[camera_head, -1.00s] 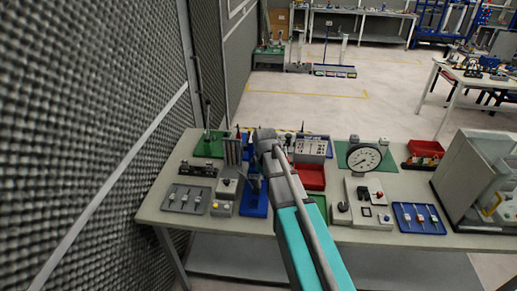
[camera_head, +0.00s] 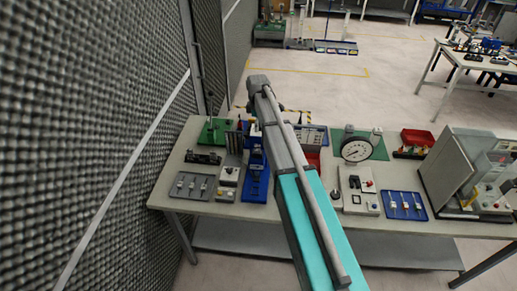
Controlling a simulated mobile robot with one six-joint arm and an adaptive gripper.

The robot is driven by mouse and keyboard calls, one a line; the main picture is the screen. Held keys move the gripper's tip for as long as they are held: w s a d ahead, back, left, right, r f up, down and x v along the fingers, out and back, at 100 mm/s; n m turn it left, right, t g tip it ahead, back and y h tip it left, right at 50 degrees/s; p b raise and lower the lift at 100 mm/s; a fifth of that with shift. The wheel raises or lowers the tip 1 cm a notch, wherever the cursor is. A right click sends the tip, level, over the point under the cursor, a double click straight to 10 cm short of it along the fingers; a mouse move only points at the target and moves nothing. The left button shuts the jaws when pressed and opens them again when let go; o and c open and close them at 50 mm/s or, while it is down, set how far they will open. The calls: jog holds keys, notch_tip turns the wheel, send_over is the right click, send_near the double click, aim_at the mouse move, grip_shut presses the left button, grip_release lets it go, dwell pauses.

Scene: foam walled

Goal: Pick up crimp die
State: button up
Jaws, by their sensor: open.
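I cannot single out the crimp die; the small parts on the bench are too small to tell apart. A blue hand press on a blue base (camera_head: 256,188) stands left of my arm on the bench, partly covered by it. A grey tray (camera_head: 190,186) with several small upright pieces lies at the bench's left front. A blue tray (camera_head: 404,205) with several slim light pieces lies at the right front. My arm reaches up over the bench middle, and its far joint is above the back edge. My gripper is hidden behind the arm, so its jaws do not show.
The bench (camera_head: 225,208) also carries a round dial gauge (camera_head: 356,149), a grey control box (camera_head: 360,192), a red bin (camera_head: 416,138) and a large grey enclosure (camera_head: 447,165). A foam wall (camera_head: 90,120) closes the left side.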

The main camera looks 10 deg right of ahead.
aim_at(257, 145)
jog(key=shift+f, duration=0.15)
notch_tip(257, 145, down, 8)
jog(key=b, duration=0.8)
jog(key=shift+f+b, duration=0.2)
jog(key=shift+b, duration=0.15)
jog(key=shift+f, duration=0.15)
dwell(0.3)
notch_tip(257, 145, down, 5)
jog(key=b, duration=0.5)
jog(key=shift+s+a, duration=0.1)
jog(key=shift+s, duration=0.05)
dwell(0.6)
grip_shut()
